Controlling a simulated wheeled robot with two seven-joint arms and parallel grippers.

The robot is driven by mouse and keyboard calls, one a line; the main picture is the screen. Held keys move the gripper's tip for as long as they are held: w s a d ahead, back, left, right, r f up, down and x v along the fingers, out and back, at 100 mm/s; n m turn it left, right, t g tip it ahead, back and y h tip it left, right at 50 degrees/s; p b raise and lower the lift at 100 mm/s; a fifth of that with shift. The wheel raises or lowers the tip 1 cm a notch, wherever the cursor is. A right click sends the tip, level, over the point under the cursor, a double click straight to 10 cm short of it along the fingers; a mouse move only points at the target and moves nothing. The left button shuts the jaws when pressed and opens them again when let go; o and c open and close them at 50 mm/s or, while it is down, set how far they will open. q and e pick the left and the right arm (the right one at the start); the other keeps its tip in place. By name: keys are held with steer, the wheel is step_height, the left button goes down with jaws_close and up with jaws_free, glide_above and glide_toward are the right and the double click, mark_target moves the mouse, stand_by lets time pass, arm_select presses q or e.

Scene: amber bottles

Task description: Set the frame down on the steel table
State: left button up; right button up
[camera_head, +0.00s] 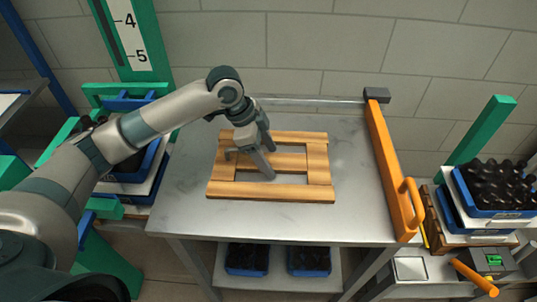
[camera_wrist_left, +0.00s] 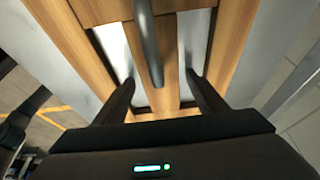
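The wooden frame (camera_head: 270,192), light brown slats with a middle bar, lies flat on the steel table (camera_head: 185,215), as far as I can tell resting on it. My left gripper (camera_head: 268,162) reaches down over it with one finger on each side of the middle bar. In the left wrist view the frame (camera_wrist_left: 228,45) fills the upper part, and the fingers of my left gripper (camera_wrist_left: 160,78) stand apart astride the bar, with small gaps seeming to show beside it. My right gripper is out of view.
An orange rail with a handle (camera_head: 388,165) runs along the table's right edge. Blue crates of dark bottles stand right (camera_head: 495,190) and on the lower shelf (camera_head: 247,260). A green post (camera_head: 130,40) stands at the back left. Table around the frame is clear.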

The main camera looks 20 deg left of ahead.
arm_select(q)
steer(key=shift+r, duration=0.1)
steer(key=shift+a+r, duration=0.15)
steer(key=shift+r, duration=0.25)
steer(key=b+v, duration=0.1)
steer(key=v, duration=1)
steer(key=shift+b, duration=0.4)
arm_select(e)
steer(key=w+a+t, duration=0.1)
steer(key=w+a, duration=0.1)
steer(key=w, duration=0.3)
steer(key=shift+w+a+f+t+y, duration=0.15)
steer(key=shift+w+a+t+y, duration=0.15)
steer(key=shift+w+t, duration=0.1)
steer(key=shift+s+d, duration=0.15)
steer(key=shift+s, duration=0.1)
arm_select(q)
steer(key=shift+s, duration=0.1)
